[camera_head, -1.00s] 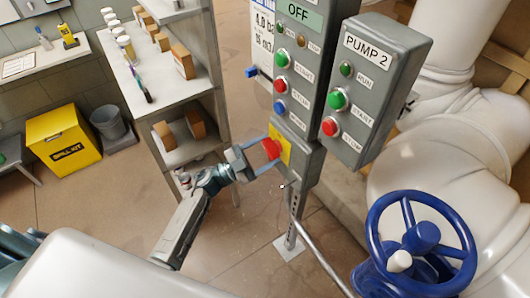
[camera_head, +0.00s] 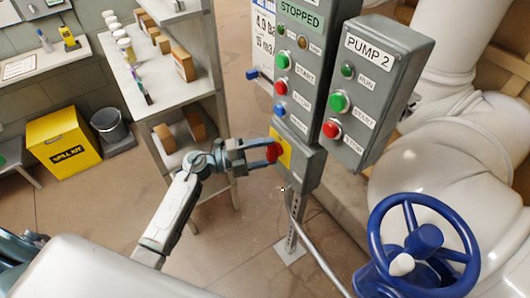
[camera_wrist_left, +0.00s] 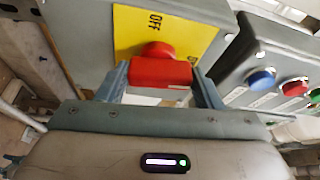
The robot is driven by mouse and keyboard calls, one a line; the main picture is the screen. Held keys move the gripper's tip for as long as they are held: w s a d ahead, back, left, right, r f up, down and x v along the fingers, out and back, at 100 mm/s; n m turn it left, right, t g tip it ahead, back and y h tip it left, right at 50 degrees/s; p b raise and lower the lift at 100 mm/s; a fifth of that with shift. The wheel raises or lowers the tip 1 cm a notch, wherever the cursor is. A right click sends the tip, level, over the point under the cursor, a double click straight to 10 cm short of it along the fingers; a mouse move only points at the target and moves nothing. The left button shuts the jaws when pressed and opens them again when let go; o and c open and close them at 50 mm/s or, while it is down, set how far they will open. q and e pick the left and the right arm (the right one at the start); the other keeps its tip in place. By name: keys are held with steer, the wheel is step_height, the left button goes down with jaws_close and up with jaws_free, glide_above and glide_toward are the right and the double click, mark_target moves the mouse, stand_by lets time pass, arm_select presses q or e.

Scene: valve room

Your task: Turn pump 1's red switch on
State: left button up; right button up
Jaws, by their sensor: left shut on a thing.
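The red switch (camera_head: 273,152) sits on a yellow plate (camera_head: 286,148) low on the grey pump control box at the middle. My left gripper (camera_head: 270,153) is shut on the red switch, one finger on each side of its handle. In the left wrist view the red switch (camera_wrist_left: 160,72) lies between the two fingers, in front of the yellow plate (camera_wrist_left: 135,30) marked OFF; the other label is mostly hidden. The box's display (camera_head: 301,17) reads STOPPED. My right gripper is not in view.
Above the switch are blue, red and green buttons (camera_head: 282,60). The PUMP 2 box (camera_head: 375,95) stands just right. A blue handwheel (camera_head: 423,237) is at the lower right. A shelf (camera_head: 165,80) stands behind my arm, and a yellow spill kit bin (camera_head: 62,140) is at the left.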

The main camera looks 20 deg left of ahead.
arm_select(q)
steer(key=shift+m, duration=0.6)
steer(key=shift+y, duration=0.3)
steer(key=o, duration=1)
steer(key=shift+g, duration=0.3)
steer(key=shift+s+a, duration=0.1)
steer(key=b+v, duration=0.3)
steer(key=v, duration=0.7)
steer(key=shift+s+a+b, duration=0.2)
steer(key=shift+a+b, duration=0.05)
steer(key=shift+b, duration=0.05)
